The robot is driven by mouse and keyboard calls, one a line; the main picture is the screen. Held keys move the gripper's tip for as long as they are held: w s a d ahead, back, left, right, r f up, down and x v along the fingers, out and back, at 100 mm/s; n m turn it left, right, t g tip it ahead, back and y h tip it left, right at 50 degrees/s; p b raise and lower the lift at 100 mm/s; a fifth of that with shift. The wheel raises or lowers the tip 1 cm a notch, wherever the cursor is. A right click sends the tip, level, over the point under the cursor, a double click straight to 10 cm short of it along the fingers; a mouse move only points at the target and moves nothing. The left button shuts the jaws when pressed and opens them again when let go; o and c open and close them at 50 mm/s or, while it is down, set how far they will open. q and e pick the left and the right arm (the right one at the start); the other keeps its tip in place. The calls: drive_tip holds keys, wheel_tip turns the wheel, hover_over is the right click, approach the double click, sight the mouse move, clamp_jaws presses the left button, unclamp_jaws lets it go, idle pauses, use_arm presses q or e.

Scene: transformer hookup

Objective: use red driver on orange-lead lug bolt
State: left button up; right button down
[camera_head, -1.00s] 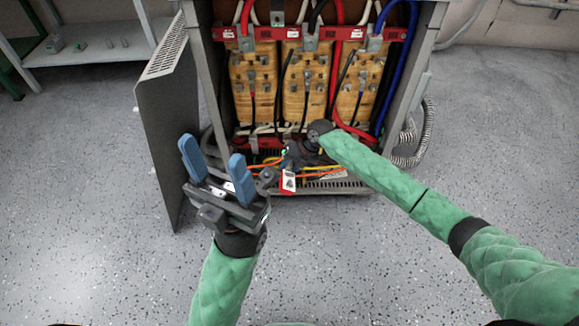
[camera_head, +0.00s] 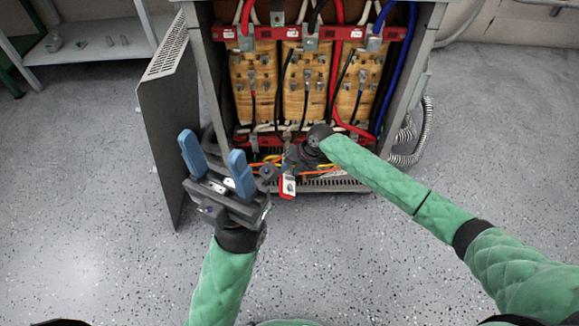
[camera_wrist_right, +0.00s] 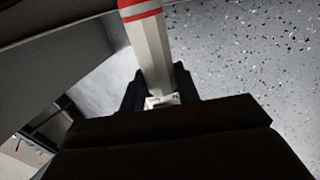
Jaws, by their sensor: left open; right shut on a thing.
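My right gripper (camera_head: 290,168) is at the low front of the open transformer cabinet. It is shut on the red driver (camera_head: 288,186), whose red and white body shows below the jaws. In the right wrist view the driver (camera_wrist_right: 150,45) is a pale shaft-like body with a red band, standing out from between the fingers. The orange lead (camera_head: 322,173) runs along the cabinet floor beside my right gripper. The lug bolt and the driver's tip cannot be made out. My left gripper (camera_head: 216,165) is open and empty, left of the cabinet opening.
The cabinet holds yellow coils (camera_head: 305,85) under a red busbar (camera_head: 312,33), with thick red and blue cables. Its grey door (camera_head: 163,120) stands open behind my left gripper. A shelf (camera_head: 88,50) is at back left. The speckled floor in front is clear.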

drive_tip(key=shift+s+p, duration=0.55)
drive_tip(key=shift+s, duration=0.6)
